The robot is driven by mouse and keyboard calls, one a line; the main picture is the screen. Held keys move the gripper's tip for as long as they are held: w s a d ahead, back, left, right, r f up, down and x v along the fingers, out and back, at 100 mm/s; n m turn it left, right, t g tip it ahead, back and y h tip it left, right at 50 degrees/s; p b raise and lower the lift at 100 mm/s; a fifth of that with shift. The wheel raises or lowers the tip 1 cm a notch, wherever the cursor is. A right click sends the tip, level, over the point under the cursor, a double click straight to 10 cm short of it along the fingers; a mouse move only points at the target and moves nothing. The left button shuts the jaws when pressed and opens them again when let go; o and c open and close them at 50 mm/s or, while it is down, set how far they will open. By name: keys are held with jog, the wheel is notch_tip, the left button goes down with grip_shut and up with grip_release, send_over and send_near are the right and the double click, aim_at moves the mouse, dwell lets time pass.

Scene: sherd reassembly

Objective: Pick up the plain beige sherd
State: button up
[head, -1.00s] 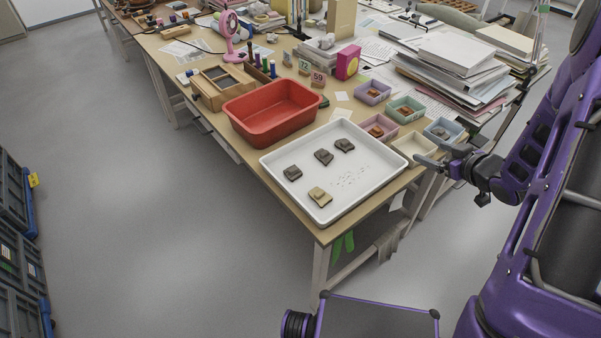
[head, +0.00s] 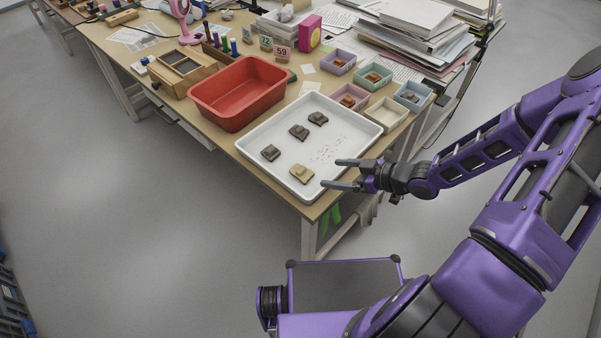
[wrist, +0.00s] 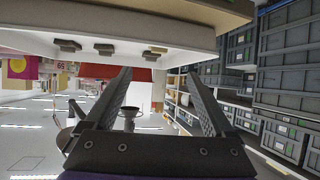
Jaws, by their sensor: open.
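The plain beige sherd (head: 302,174) lies in the near part of the white tray (head: 254,152), close to its front edge. My gripper (head: 331,173) is open and empty, its two dark fingers pointing left toward the beige sherd from the right. The fingertips appear over or beside the tray's near right rim, apart from the sherd; their height is hard to tell. In the wrist view my gripper (wrist: 157,74) shows both fingers spread with nothing between them. The picture there is turned over, with the tray's pale edge and small sherds near the top.
Three dark grey sherds (head: 299,132) lie farther back in the tray, with small crumbs to their right. A red tub (head: 237,95) stands behind left. Small coloured boxes (head: 373,76), some holding sherds, and an empty cream box (head: 387,113) stand behind right. Paper stacks are farther back.

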aim_at(303, 170)
jog(key=x, duration=1.1)
jog(key=shift+w+b, duration=0.25)
jog(key=shift+b, duration=0.05)
jog(key=shift+d, duration=0.1)
grip_shut()
